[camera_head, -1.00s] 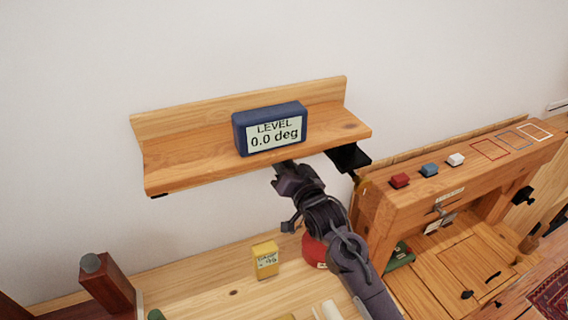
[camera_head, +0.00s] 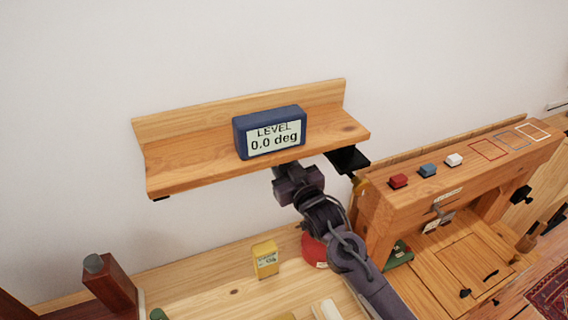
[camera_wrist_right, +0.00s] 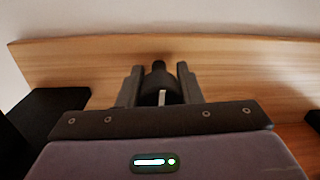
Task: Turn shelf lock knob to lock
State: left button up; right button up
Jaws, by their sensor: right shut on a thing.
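The wooden wall shelf (camera_head: 190,174) carries a blue level box (camera_head: 269,132) whose display reads "LEVEL 0.0 deg". My right gripper (camera_head: 284,172) reaches up to the underside of the shelf's front edge, below the level. In the right wrist view, its two fingers (camera_wrist_right: 160,88) are shut on a dark knob (camera_wrist_right: 158,78) with a white stripe on its face. The wood of the shelf also shows behind it in the right wrist view (camera_wrist_right: 235,66). In the head view the knob is hidden behind the gripper and shelf. My left gripper is not in view.
A black bracket (camera_head: 347,160) is under the shelf's right end. A yellow box (camera_head: 265,260) and a red round thing (camera_head: 314,250) are on the bench below.

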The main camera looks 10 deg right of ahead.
jog(key=n, duration=0.4)
jog(key=shift+n+h, duration=0.3)
jog(key=shift+n, duration=1.8)
jog(key=o, duration=1)
jog(key=shift+s, duration=0.1)
jog(key=shift+s+d+f, duration=0.1)
jog(key=shift+s+f, duration=0.05)
jog(key=shift+s, duration=0.2)
jog(key=s, duration=0.2)
jog(key=s+d+b, duration=0.1)
jog(key=s, duration=0.1)
jog(key=s+b, duration=0.1)
jog(key=s, duration=0.1)
jog(key=shift+s+d+r, duration=0.15)
jog(key=shift+s+r, duration=0.1)
jog(key=shift+s, duration=0.15)
